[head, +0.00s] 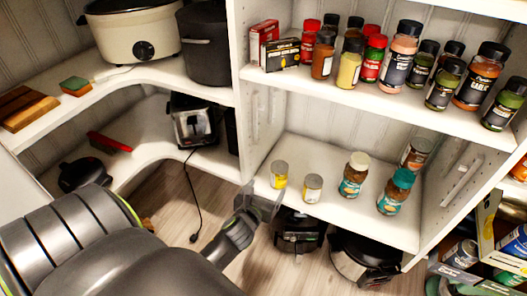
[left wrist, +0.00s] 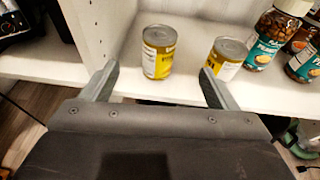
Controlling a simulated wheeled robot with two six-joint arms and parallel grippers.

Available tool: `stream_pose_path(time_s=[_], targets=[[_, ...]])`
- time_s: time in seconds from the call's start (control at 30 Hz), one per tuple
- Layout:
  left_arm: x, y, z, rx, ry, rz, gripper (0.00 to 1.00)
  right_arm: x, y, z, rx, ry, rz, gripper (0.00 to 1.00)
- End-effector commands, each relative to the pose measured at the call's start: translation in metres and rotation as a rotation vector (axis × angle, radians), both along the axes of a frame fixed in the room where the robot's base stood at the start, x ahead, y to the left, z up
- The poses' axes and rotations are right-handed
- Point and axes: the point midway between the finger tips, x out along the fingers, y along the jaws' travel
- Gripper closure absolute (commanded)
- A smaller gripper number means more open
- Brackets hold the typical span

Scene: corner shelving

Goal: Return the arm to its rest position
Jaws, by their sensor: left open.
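My left arm comes in from the lower left of the head view. Its gripper (head: 264,203) is at the front edge of the lower right shelf (head: 335,212). In the left wrist view the gripper (left wrist: 158,75) is open, its two fingers wide apart with nothing held between them. A yellow can (head: 279,174) stands upright on the shelf just beyond the fingers; it also shows in the left wrist view (left wrist: 158,52). A second yellow can (head: 312,187) stands to its right, beyond the right finger in the left wrist view (left wrist: 227,60). My right gripper is not in view.
Two jars with teal labels, one white-lidded (head: 354,174) and one teal-lidded (head: 395,191), stand right of the cans. A shelf of spice jars (head: 398,57) is above. Black appliances (head: 362,260) sit below. A white upright panel (head: 262,115) is left of the cans.

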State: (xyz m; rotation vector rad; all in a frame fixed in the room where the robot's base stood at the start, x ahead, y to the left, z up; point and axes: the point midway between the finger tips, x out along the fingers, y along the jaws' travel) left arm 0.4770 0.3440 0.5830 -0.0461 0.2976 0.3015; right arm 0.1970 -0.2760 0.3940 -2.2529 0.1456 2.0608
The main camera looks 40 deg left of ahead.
Motion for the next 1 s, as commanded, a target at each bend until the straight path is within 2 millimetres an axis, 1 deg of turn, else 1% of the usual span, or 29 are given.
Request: stream_pose_path(time_s=[0.1,0.2,0.47,0.57,0.67,0.77,1.0], targets=[[-0.008,-0.003,0.003,-0.001,0.0,0.0,0.19,-0.001,-0.002,-0.006,-0.005,0.001,0.002,0.64],[-0.011,-0.004,0.004,-0.001,0.0,0.0,0.19,-0.001,-0.002,-0.01,-0.006,-0.001,0.002,0.64],[-0.013,-0.004,0.004,-0.004,0.0,0.001,0.19,-0.002,-0.003,-0.011,-0.008,-0.001,0.003,0.64],[-0.016,-0.003,-0.001,-0.053,0.004,0.025,0.19,-0.002,-0.003,-0.011,-0.007,-0.001,0.002,0.64],[-0.026,-0.001,-0.015,-0.188,0.014,0.09,0.19,-0.002,-0.003,-0.011,-0.007,-0.001,0.002,0.64],[-0.042,0.001,-0.037,-0.4,0.027,0.205,0.19,-0.002,-0.003,-0.011,-0.007,-0.001,0.002,0.64],[-0.091,0.0,-0.091,-0.935,0.034,0.585,0.19,-0.002,-0.003,-0.011,-0.007,-0.001,0.002,0.64]])
